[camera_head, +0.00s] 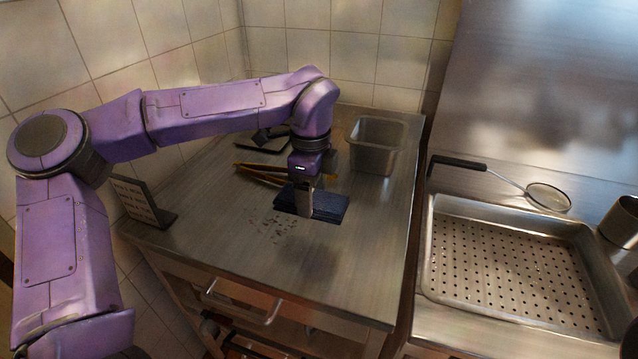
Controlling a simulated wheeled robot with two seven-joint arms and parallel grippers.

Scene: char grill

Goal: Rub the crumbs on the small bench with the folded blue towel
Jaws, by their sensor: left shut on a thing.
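The folded blue towel (328,207) is a dark navy pad on the small bench (350,265), a metal-topped table. My left gripper (304,207) points down at the towel and is shut on it, near its left part. The crumbs (274,229) are a patch of small dark bits on the bench top, just in front and to the left of the towel. The towel's height above the bench is hard to judge. My right gripper is not in view.
Tongs (258,173) and a dark object (268,139) lie behind the gripper. A metal container (375,147) stands at the back right. A small sign (140,203) stands on the left edge. A perforated tray (510,264) and strainer (548,198) are on the right counter. The bench front is clear.

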